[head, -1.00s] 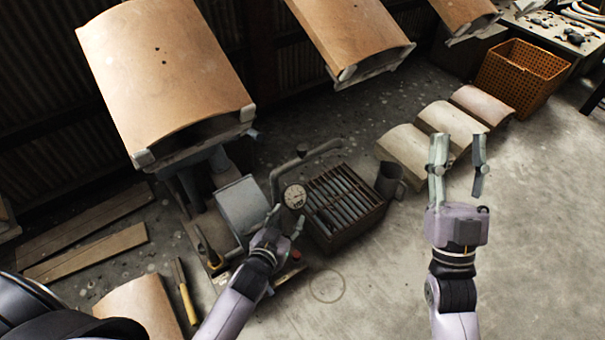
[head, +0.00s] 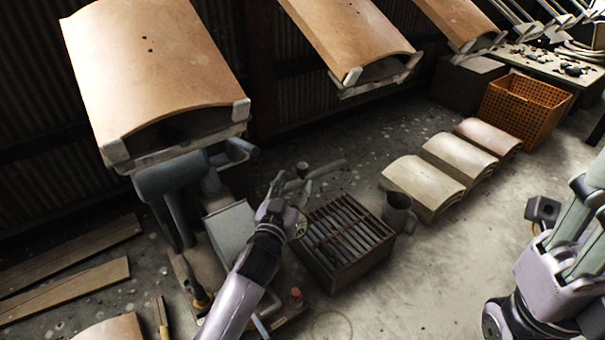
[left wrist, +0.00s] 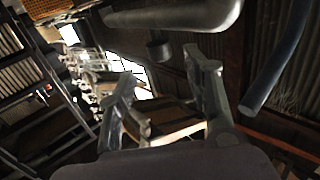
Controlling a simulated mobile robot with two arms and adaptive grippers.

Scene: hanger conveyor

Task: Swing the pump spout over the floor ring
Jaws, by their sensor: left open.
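The floor ring (head: 331,326) is a faint circle on the concrete at the bottom of the head view, in front of that box. My right gripper (head: 592,205) is cut off at the right edge.
The slatted box (head: 318,270) and a grey jug (head: 398,214) stand right of the pump. Curved tiles (head: 425,184) lie behind, with an orange crate (head: 524,107) beyond. Large tiles (head: 150,60) hang overhead. The floor at lower right is clear.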

